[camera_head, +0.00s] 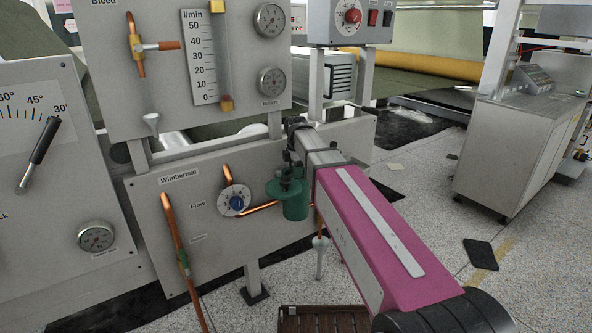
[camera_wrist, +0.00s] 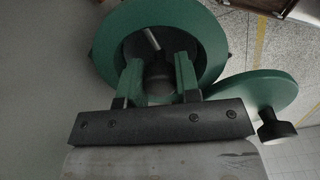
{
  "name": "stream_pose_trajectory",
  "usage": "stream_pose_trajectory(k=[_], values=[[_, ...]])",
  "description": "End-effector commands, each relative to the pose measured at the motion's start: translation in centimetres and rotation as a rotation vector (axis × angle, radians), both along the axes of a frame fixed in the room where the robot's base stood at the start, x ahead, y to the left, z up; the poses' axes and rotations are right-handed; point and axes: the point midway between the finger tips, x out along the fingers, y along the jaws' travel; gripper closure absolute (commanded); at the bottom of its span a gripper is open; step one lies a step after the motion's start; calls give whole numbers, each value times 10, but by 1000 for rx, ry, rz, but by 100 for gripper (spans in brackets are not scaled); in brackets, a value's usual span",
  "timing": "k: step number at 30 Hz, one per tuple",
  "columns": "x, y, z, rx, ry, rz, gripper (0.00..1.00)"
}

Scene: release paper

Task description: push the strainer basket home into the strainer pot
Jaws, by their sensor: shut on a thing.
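The strainer pot (camera_head: 296,207) is a green vessel on the front of the grey panel. In the wrist view its thick green rim (camera_wrist: 212,45) surrounds a dark opening, and its round lid (camera_wrist: 262,90) with a black knob is swung to the right. My gripper (camera_head: 288,168) is above the pot's mouth. In the wrist view my gripper (camera_wrist: 158,70) has both fingers inside the rim, shut on a dark grey part between them, which seems to be the strainer basket (camera_wrist: 158,82). A pale rod shows behind it. The basket's lower part and its depth are hidden.
Left of the pot are a blue-centred flow dial (camera_head: 236,201) and copper pipes (camera_head: 178,250). A white funnel (camera_head: 320,257) hangs below right. A brown slatted crate (camera_head: 322,318) stands on the floor below.

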Motion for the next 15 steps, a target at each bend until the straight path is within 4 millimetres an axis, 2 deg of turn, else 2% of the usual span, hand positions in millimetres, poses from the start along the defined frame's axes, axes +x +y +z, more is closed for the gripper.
stream_pose_trajectory(k=[15], values=[[0,0,-11,0,1,0,100]])
